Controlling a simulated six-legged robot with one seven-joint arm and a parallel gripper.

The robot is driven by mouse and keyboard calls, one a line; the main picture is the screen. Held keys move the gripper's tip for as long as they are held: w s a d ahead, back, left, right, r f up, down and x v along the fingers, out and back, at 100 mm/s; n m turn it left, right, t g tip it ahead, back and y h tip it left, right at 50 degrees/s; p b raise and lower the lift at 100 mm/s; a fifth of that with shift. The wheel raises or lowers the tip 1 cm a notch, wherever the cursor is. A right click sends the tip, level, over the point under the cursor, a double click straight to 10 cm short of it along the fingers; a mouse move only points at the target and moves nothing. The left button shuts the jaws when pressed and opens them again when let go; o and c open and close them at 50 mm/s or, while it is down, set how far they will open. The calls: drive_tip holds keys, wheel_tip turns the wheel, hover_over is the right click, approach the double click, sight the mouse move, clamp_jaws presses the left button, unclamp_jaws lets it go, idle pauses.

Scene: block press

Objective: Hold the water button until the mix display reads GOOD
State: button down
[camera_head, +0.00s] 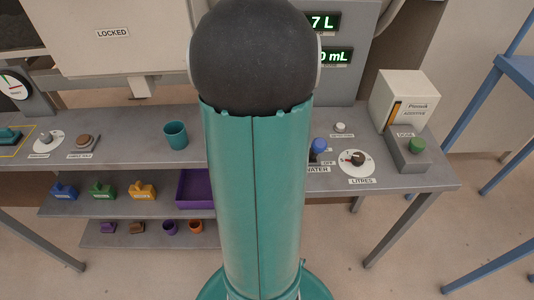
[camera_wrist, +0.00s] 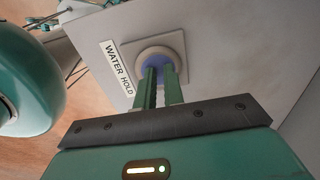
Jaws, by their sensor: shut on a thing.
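The water button (camera_wrist: 156,62) is a blue disc in a round cream ring on a square plate, beside a "WATER HOLD" label (camera_wrist: 117,66). In the wrist view my gripper (camera_wrist: 160,74) has its two green fingers at the button's face, shut on it, and the tips cover part of the blue. My own arm hides the gripper in the head view. A display (camera_head: 323,22) shows green text ending in "7 L", and a lower display (camera_head: 335,57) ends in "0 mL". Their left parts are hidden behind my arm. No reading GOOD is visible.
On the bench (camera_head: 115,158) right of my arm are a blue knob (camera_head: 319,145), a litres dial (camera_head: 357,161) and an additive box (camera_head: 404,98) with a green dose button (camera_head: 417,145). A teal cup (camera_head: 175,135) stands on the left. Shelves below hold coloured blocks and a purple tray (camera_head: 195,204).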

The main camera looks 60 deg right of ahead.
drive_tip(key=shift+s+a+f, duration=0.25)
drive_tip(key=shift+a+f, duration=0.15)
drive_tip(key=shift+f, duration=0.2)
drive_tip(key=shift+d+r, duration=0.15)
drive_tip(key=shift+r, duration=0.05)
wheel_tip(320, 180, up, 15)
drive_tip(key=shift+w+d, duration=0.15)
drive_tip(key=shift+f, duration=0.1)
idle(2.5)
drive_tip(key=w+a+r+n+t, duration=0.1)
drive_tip(key=w+a+r+n, duration=0.2)
drive_tip(key=w+a+n, duration=0.7)
drive_tip(key=a+r+n+t, duration=0.1)
drive_tip(key=a+n+t, duration=0.1)
drive_tip(key=a+n, duration=0.8)
drive_tip(key=w+a+r+n+t, duration=0.1)
drive_tip(key=a+n+t, duration=0.1)
drive_tip(key=a+n, duration=0.8)
drive_tip(key=a, duration=0.8)
drive_tip(key=shift+r+n+y, duration=0.3)
drive_tip(key=shift+r, duration=0.1)
drive_tip(key=shift+a, duration=0.1)
